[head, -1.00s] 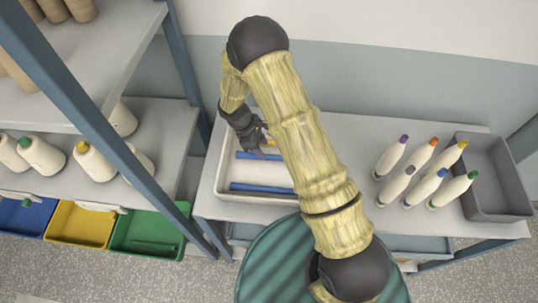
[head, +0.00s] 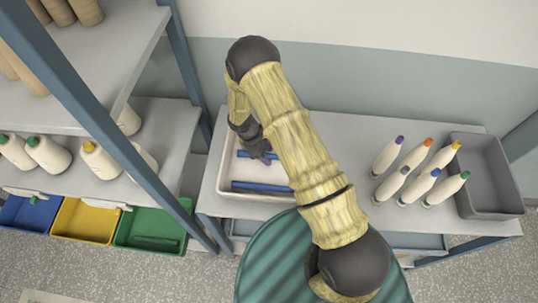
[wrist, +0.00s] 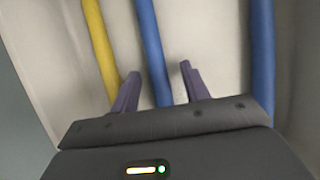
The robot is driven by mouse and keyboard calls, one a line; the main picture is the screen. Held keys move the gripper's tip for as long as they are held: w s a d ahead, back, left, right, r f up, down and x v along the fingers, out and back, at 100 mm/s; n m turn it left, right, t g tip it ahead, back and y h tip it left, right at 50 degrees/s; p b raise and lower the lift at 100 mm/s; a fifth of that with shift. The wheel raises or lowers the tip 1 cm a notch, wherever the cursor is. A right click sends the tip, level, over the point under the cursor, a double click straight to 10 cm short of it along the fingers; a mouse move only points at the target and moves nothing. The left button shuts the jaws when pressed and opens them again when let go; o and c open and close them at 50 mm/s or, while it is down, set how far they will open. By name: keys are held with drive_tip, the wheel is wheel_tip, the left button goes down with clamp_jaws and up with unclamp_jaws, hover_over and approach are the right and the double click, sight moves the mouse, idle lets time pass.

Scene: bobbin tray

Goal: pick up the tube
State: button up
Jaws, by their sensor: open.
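A white tray (head: 224,172) on the table holds tubes. In the wrist view a yellow tube (wrist: 101,45) lies at left, a blue tube (wrist: 149,45) in the middle and another blue tube (wrist: 262,55) at right. In the head view one blue tube (head: 262,187) lies along the tray's near side; the other (head: 272,156) is partly covered by my arm, and the yellow tube is hidden. My gripper (wrist: 160,77) is open and empty, its fingers either side of the middle blue tube's line. I cannot tell how far above it they are.
Several bobbins with coloured tips (head: 388,157) stand right of my arm, beside an empty grey bin (head: 485,205). A shelf (head: 165,150) with white bobbins stands at left, over blue, yellow and green bins (head: 150,228). A blue-grey upright (head: 190,75) rises near the tray.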

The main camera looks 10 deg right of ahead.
sight(267, 154)
drive_tip(key=shift+w+d, duration=0.1)
clamp_jaws()
idle(0.5)
wheel_tip(267, 154, up, 10)
drive_tip(key=b, duration=0.3)
drive_tip(key=shift+b, duration=0.35)
idle(0.3)
